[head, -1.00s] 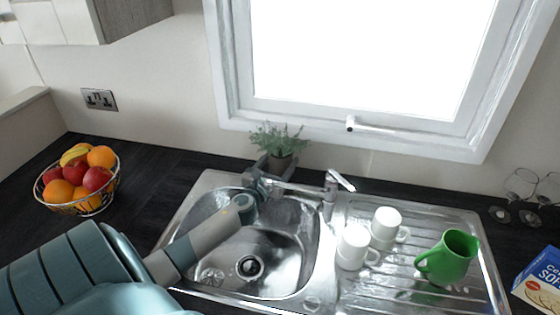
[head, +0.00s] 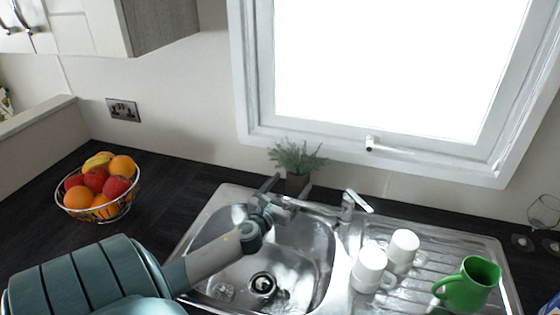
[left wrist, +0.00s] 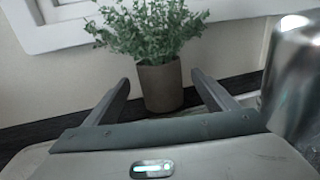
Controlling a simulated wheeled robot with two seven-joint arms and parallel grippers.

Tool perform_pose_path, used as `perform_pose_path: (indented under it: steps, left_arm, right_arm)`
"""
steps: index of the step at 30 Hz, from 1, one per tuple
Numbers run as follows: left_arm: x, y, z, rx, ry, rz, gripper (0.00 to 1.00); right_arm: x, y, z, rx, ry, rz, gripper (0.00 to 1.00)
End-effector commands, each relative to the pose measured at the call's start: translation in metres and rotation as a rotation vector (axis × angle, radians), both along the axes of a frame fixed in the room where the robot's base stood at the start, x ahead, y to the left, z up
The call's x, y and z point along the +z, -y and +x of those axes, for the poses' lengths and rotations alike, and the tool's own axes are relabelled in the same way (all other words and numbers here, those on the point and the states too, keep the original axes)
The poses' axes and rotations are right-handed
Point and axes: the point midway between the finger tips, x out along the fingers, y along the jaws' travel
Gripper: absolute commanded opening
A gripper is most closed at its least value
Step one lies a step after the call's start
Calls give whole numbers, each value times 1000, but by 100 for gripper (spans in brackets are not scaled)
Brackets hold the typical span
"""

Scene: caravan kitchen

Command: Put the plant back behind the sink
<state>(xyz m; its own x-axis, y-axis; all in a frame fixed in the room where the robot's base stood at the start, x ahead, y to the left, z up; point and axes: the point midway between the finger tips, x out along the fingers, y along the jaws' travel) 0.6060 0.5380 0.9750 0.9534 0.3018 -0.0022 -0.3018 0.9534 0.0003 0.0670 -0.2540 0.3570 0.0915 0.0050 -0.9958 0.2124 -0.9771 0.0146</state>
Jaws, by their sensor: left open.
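The plant (head: 295,157), a leafy green one in a brown-grey pot, stands upright on the dark worktop behind the sink (head: 225,208), below the window. My left gripper (head: 287,193) reaches over the sink basin towards the pot. In the left wrist view the plant's pot (left wrist: 160,88) shows upright in the gap between or just beyond the two open fingers of my left gripper (left wrist: 160,79), with a visible gap on each side. The pot's lower part is partly hidden by the gripper in the head view. My right gripper is not in view.
The tap (head: 348,203) stands close to the right of my left gripper. White mugs (head: 370,268) and a green jug (head: 468,283) stand on the drainer. A fruit basket (head: 98,190) stands on the worktop at left. The worktop between basket and sink is clear.

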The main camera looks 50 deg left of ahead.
Motion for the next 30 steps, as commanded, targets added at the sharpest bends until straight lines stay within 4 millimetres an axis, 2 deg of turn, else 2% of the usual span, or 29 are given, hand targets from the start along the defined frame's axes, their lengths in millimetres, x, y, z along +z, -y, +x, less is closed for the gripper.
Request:
perform_pose_path:
  steps: [6, 12, 18, 30]
  left_arm:
    - [-2, 11, -34, -2, -2, -1, 79]
    - [-1, 17, -55, -1, 0, 0, 79]
    - [0, 20, -62, 0, 0, 0, 79]
    - [1, 20, -63, 0, 0, 0, 79]
  right_arm:
    - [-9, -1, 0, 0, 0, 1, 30]
    - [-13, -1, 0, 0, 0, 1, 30]
    - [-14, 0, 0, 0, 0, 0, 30]
    - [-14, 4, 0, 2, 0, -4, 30]
